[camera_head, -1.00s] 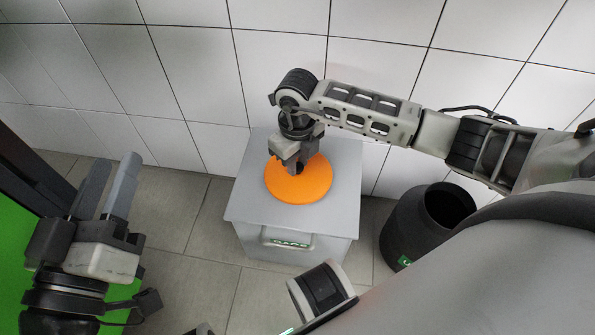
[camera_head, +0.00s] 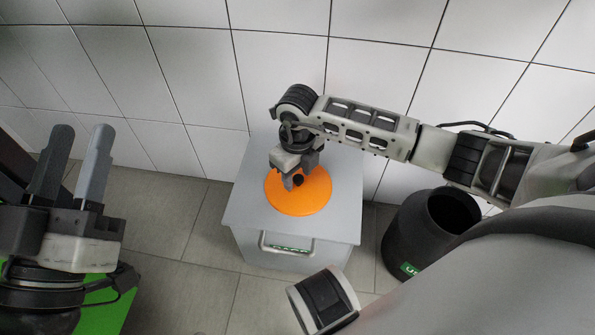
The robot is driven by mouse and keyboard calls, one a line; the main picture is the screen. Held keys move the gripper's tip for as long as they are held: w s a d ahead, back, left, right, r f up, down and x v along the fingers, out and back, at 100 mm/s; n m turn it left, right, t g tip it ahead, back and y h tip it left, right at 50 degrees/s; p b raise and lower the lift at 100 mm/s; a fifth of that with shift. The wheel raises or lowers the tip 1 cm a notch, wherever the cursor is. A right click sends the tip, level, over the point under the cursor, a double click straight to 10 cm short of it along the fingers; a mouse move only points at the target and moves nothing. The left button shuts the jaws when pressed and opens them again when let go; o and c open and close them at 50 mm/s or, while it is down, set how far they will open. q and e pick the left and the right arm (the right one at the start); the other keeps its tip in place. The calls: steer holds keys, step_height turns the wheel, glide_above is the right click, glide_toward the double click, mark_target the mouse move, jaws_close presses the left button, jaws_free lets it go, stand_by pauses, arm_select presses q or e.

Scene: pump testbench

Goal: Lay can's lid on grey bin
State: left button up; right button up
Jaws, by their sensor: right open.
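The can's lid (camera_head: 310,199) is a round orange disc with a dark knob (camera_head: 298,180) near its middle. It lies flat on top of the grey bin (camera_head: 342,215), a box with a handle on its front face. My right gripper (camera_head: 299,184) is open and points down over the lid, its fingers at the knob. Whether the fingers touch the knob is hard to tell. My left gripper (camera_head: 82,140) is at the left of the view, fingers pointing up and apart, with nothing between them.
The black can (camera_head: 398,232) stands open on the floor to the right of the grey bin. A tiled wall (camera_head: 190,60) rises behind the bin. A green surface (camera_head: 108,305) shows at the lower left. Floor (camera_head: 185,240) between it and the bin is clear.

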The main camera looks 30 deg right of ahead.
mark_target(298, 176)
steer(key=shift+r, duration=0.35)
step_height(298, 176, up, 7)
steer(key=p, duration=0.3)
steer(key=shift+f+p, duration=0.15)
steer(key=shift+p, duration=0.2)
arm_select(q)
step_height(298, 176, down, 7)
steer(key=s+n+g+y+p, duration=0.1)
steer(key=s+n+g+y, duration=0.1)
steer(key=n+g+y, duration=0.1)
steer(key=shift+s+d+n+g+p, duration=0.2)
steer(key=shift+d+n+g+p, duration=0.15)
steer(key=shift+g, duration=0.35)
arm_select(e)
step_height(298, 176, up, 5)
steer(key=shift+f, duration=0.1)
steer(key=shift+s, duration=0.1)
